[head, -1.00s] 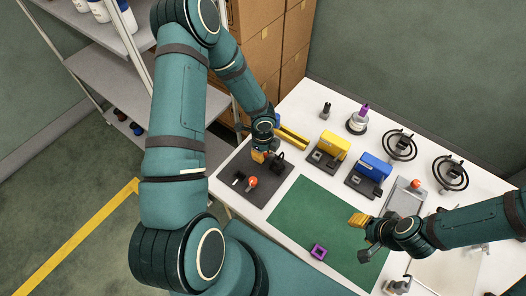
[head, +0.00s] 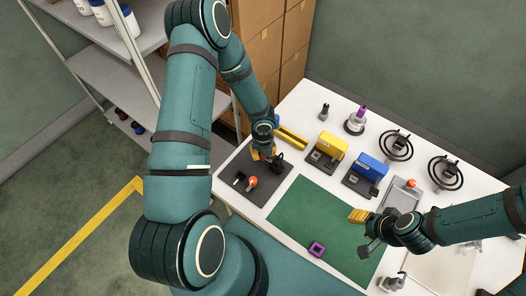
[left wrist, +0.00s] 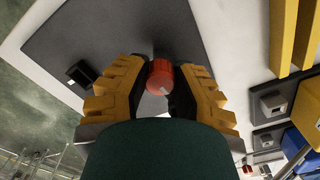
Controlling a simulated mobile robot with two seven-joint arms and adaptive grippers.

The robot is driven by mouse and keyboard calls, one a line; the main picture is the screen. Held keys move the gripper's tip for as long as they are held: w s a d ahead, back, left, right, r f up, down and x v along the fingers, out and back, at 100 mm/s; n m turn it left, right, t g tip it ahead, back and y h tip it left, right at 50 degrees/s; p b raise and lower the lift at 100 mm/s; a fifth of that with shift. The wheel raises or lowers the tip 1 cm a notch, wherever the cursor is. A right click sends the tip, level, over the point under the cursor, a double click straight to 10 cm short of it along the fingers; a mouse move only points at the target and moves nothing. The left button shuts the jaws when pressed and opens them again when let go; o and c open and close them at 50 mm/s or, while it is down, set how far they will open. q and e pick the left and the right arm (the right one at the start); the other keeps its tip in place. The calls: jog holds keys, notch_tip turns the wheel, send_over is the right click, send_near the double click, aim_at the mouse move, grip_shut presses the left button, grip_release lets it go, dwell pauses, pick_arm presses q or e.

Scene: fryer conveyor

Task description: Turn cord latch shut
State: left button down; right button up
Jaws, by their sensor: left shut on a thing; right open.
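My left gripper (head: 263,154) is low over the dark mat (head: 228,172) at the left end of the table. In the left wrist view its fingers (left wrist: 160,88) close on a red cylindrical knob (left wrist: 160,76) from both sides. I cannot tell how the knob is joined to the latch. A black upright part (head: 278,159) stands beside this gripper. An orange-red knob (head: 251,182) shows on the mat in the head view; I cannot tell whether it is the one held. My right gripper (head: 362,232) is open and empty over the green mat (head: 297,209).
A small black block (head: 239,177) stands on the dark mat. Yellow bars (head: 291,138), a yellow box (head: 332,144) and a blue box (head: 372,166) stand behind and to the right. A purple square piece (head: 316,248) lies on the green mat, otherwise mostly clear.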

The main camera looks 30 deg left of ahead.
pick_arm(q)
jog(key=shift+a, duration=0.1)
dwell(0.4)
jog(key=c, duration=0.7)
grip_release()
notch_tip(320, 180, up, 12)
dwell(0.4)
